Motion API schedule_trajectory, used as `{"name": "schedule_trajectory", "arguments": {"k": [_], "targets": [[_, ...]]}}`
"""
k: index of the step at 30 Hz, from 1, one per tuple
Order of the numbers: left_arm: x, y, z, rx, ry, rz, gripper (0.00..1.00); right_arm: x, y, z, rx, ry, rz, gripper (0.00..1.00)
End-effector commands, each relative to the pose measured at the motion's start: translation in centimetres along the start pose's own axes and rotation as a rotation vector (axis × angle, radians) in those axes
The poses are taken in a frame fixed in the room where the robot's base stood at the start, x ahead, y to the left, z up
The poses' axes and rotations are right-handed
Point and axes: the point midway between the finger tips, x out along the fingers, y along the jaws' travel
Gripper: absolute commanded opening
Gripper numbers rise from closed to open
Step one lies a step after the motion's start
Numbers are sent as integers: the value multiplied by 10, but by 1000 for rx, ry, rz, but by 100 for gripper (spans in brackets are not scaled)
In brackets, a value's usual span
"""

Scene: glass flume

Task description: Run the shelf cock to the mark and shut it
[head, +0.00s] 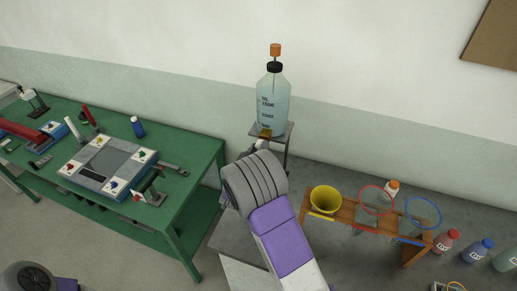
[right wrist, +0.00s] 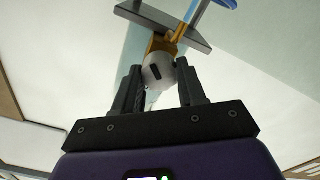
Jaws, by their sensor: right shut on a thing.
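A clear bottle of pale blue liquid (head: 273,100) with graduation marks, a black collar and an orange top stands on a small grey shelf (head: 285,132). The brass cock (head: 265,133) shows at the bottle's foot. In the right wrist view the cock (right wrist: 162,45) comes down past the shelf (right wrist: 160,22) and ends in a round white knob with a black mark (right wrist: 157,72). My right gripper (right wrist: 160,82) is shut on this knob, one dark finger each side. In the head view my forearm hides most of the gripper. The liquid level against the marks is too small to read.
A green bench (head: 205,160) with a panel and tools stands at left. At right a low wooden rack (head: 345,207) holds a yellow funnel (head: 325,199) and red and blue rings. Several capped bottles stand on the floor beyond. The wall is close behind the shelf.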

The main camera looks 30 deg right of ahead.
Motion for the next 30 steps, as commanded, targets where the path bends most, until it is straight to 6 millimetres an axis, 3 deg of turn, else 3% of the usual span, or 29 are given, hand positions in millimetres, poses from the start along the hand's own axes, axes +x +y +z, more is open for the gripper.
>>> {"name": "schedule_trajectory", "arguments": {"k": [2, 3, 7, 17, 30], "targets": [[0, 0, 0, 0, 0, 0, 43, 0, 0, 0, 1, 1, 1, 10], [0, 0, 0, 0, 0, 0, 43, 0, 0, 0, 1, 1, 1, 46], [0, 0, 0, 0, 0, 0, 43, 0, 0, 0, 1, 1, 0, 65], [1, 0, 0, 0, 0, 0, 43, -4, -1, 0, 2, 1, -1, 65], [10, -4, 0, 0, 0, 0, 43, -68, -1, 0, 2, 2, -3, 65]]}}
